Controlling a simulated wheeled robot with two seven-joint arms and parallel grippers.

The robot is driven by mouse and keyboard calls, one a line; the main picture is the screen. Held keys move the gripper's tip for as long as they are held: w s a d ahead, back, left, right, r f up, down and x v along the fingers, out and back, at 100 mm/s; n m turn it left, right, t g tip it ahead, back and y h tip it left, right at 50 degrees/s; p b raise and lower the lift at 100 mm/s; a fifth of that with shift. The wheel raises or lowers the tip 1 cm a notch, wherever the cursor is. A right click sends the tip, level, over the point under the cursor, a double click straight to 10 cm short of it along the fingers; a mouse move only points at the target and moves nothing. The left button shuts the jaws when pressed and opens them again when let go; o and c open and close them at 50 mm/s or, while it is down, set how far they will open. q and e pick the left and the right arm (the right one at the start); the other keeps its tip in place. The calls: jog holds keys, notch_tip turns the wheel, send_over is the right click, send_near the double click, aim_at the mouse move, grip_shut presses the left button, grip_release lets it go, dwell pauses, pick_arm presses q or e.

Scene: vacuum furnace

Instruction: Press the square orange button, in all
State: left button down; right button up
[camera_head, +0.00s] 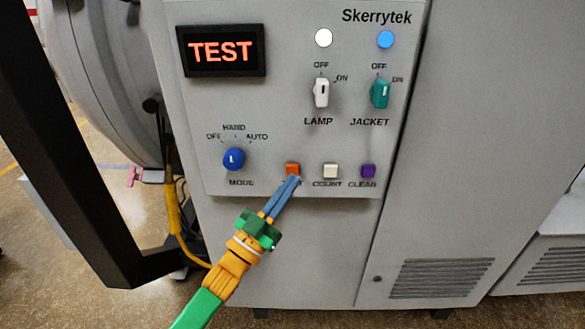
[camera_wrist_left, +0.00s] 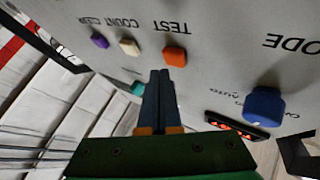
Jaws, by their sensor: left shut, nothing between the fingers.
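The square orange button (camera_head: 293,168) sits at the left of a row of three on the grey panel. Its label is partly covered in the head view but reads TEST in the wrist view, where the button (camera_wrist_left: 175,56) shows upside down. My left gripper (camera_head: 295,179) is shut and empty, its blue-grey fingers pointing up at the panel just below the button. In the left wrist view the fingertips (camera_wrist_left: 160,73) appear close beside the button; I cannot tell whether they touch it. The display (camera_head: 221,50) shows TEST in lit letters.
A cream COUNT button (camera_head: 330,171) and a purple CLEAR button (camera_head: 368,171) are to the right. The blue MODE knob (camera_head: 234,159) is to the left. White LAMP (camera_head: 321,92) and teal JACKET (camera_head: 380,93) switches sit above. A black frame (camera_head: 70,150) stands at left.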

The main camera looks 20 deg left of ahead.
pick_arm(q)
jog(key=s+p, duration=0.1)
jog(key=s, duration=0.1)
jog(key=s+d+p, duration=0.1)
jog(key=s, duration=0.1)
jog(key=shift+s+d+p, duration=0.2)
jog(key=shift+s+p, duration=0.2)
dwell(0.7)
